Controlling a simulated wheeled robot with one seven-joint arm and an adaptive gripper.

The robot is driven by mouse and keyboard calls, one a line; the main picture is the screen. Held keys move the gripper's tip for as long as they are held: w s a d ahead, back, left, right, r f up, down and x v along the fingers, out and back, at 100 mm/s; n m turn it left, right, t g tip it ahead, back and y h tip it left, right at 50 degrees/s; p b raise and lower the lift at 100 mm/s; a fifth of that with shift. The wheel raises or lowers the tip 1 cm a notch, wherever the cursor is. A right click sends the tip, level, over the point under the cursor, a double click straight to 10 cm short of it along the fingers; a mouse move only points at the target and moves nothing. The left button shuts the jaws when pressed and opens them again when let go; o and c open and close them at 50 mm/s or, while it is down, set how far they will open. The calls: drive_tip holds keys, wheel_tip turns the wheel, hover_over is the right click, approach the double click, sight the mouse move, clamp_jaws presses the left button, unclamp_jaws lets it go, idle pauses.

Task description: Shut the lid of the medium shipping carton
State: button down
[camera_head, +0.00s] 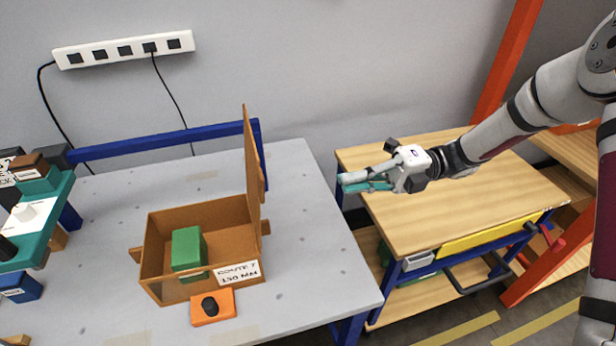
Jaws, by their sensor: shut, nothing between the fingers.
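The medium shipping carton (207,222) is a brown open box on the grey table, with a label reading "ROUTE 7 130 MM" on its front. Its lid (252,170) stands nearly upright along the right side, so the carton is open. A green block (187,248) is inside. My gripper (345,182) is shut and empty, in the air to the right of the lid and apart from it, near the gap between the grey table and the wooden bench. Its teal fingers point left toward the lid.
An orange piece with a black knob (212,307) sits in front of the carton. A teal device (38,215) with other items stands at the left. A blue rail (160,143) runs behind the carton. The grey table (310,270) is clear right of the carton. A wooden bench (440,205) stands at the right.

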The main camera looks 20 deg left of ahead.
sight(264, 190)
drive_tip(key=shift+m+y, duration=0.4)
drive_tip(key=shift+m, duration=0.1)
drive_tip(key=p+x, duration=0.2)
drive_tip(key=x, duration=0.4)
drive_tip(key=p+x, duration=0.2)
drive_tip(key=x, duration=0.4)
drive_tip(key=shift+w+a, duration=0.15)
drive_tip(key=shift+w, duration=0.1)
drive_tip(key=shift+s+a+p, duration=0.15)
drive_tip(key=shift+a+p, duration=0.2)
drive_tip(key=shift+a, duration=0.1)
drive_tip(key=shift+a+r, duration=0.1)
